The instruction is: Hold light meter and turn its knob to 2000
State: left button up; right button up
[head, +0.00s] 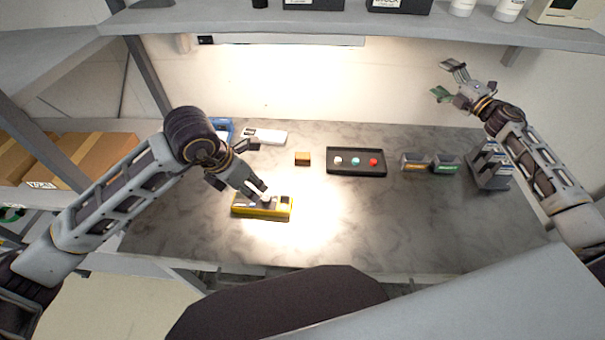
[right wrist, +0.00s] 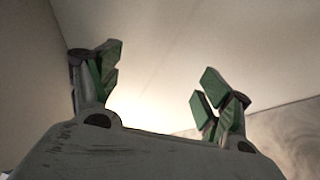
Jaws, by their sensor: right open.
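The light meter (head: 281,211) is a yellow-edged device lying on the grey marbled worktop at the left of centre in the head view. My left gripper (head: 262,196) is directly over it, with its fingertips at the meter's top face around the knob area. The fingers hide the knob, so its setting cannot be read. Whether the left fingers are closed on the knob is not clear. My right gripper (head: 447,82) is raised at the upper right, far from the meter. Its green-padded fingers are wide apart and empty, as the right wrist view (right wrist: 160,100) also shows.
A black tray (head: 357,172) with several coloured knobs or balls lies right of a small brown block (head: 302,158). Two small boxes (head: 430,163) and a grey rack (head: 489,168) stand further right. A shelf (head: 330,29) overhangs the back. The front right worktop is clear.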

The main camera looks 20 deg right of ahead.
jog(key=a+n+g+y, duration=0.4)
jog(key=a+n+y, duration=0.35)
jog(key=a, duration=1.15)
jog(key=n+g+h, duration=0.7)
jog(key=n+g, duration=0.6)
jog(key=n, duration=0.8)
send_over(284, 202)
jog(key=s+d, duration=0.2)
jog(key=d, duration=0.3)
notch_tip(284, 202, down, 8)
jog(key=shift+a+m, duration=0.15)
jog(key=shift+m, duration=0.1)
jog(key=shift+w+x, duration=0.15)
jog(key=shift+x, duration=3.25)
jog(key=shift+w+x, duration=0.15)
jog(key=shift+x, duration=3.3)
jog(key=c, duration=1.2)
